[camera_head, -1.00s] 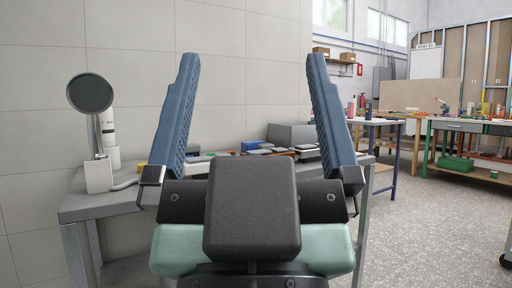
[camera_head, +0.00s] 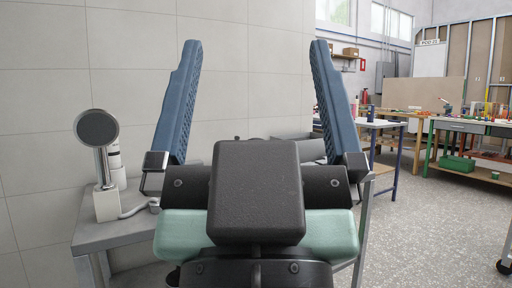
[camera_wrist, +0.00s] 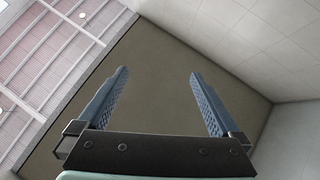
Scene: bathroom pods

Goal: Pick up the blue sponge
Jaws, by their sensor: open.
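My gripper (camera_head: 256,43) is open and empty, with its two blue ribbed fingers spread wide and pointing upward in the head view. It stands in front of the grey table (camera_head: 98,233). In the wrist view, my gripper (camera_wrist: 158,73) has nothing between its fingers, and only walls and ceiling show beyond it. I cannot make out the blue sponge in either current view. Much of the tabletop is hidden behind my gripper and wrist.
A round dark shower head (camera_head: 96,128) on a pale stand is at the table's left end, beside a white cylinder. A grey box (camera_head: 300,147) shows partly behind my gripper. Workbenches (camera_head: 470,125) stand far right. Open floor (camera_head: 430,220) lies to the right.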

